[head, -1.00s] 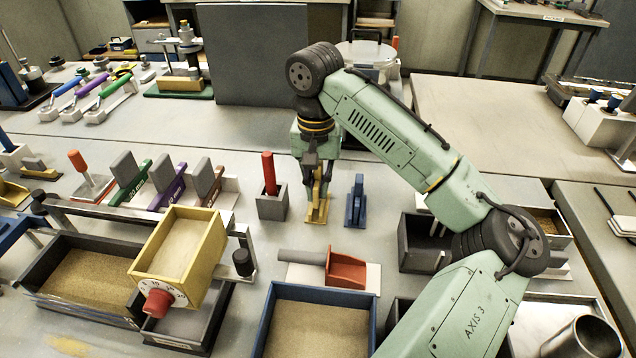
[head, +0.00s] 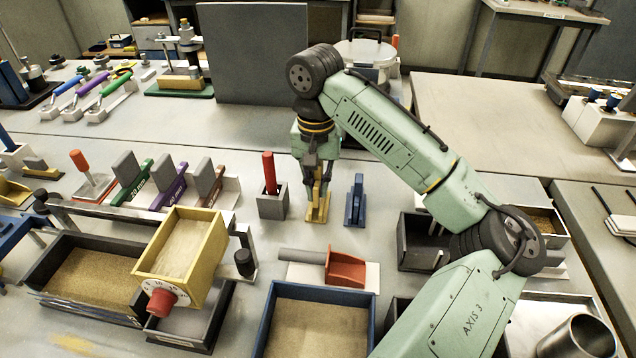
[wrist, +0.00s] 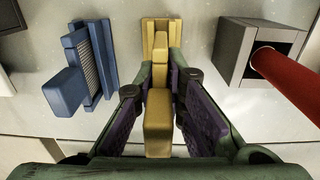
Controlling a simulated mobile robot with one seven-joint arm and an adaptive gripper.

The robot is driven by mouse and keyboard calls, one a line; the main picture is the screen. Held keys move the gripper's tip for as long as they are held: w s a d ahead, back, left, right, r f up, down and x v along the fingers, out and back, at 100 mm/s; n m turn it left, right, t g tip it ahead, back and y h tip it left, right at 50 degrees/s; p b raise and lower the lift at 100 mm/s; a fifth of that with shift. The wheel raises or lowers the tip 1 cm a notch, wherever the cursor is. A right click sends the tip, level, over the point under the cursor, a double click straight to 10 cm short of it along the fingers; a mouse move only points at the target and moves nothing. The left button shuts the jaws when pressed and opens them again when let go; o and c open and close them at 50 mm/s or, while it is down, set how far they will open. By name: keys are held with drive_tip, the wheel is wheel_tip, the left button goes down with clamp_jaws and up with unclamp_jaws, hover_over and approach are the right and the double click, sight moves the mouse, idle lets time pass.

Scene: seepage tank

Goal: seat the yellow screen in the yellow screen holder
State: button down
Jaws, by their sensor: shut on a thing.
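The yellow screen (wrist: 158,128) stands between the two fingers of my gripper (wrist: 162,105) in the wrist view. My gripper (head: 318,172) is shut on its upper part and points straight down. The yellow screen holder (head: 317,218) is on the bench directly below; its upright back also shows in the wrist view (wrist: 154,30). The screen looks upright and in line with the holder. In the head view the screen (head: 318,192) and holder merge in one yellow shape. The screen's lower edge is hidden, so I cannot tell whether it is fully down in the slot.
A blue screen in its blue holder (head: 355,203) stands close on the right. A grey block with a red handle (head: 269,187) stands close on the left. A red scoop (head: 345,270) lies in front. Sand trays (head: 268,330) fill the near side.

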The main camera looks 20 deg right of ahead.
drive_tip(key=shift+f, duration=0.9)
drive_tip(key=shift+r, duration=0.15)
drive_tip(key=shift+r+p, duration=0.35)
drive_tip(key=shift+r, duration=0.05)
drive_tip(key=shift+f, duration=0.5)
idle(1.0)
drive_tip(key=shift+r, duration=0.4)
drive_tip(key=shift+s+f, duration=0.1)
drive_tip(key=shift+f, duration=0.4)
idle(1.0)
drive_tip(key=shift+r, duration=0.15)
drive_tip(key=shift+r, duration=0.3)
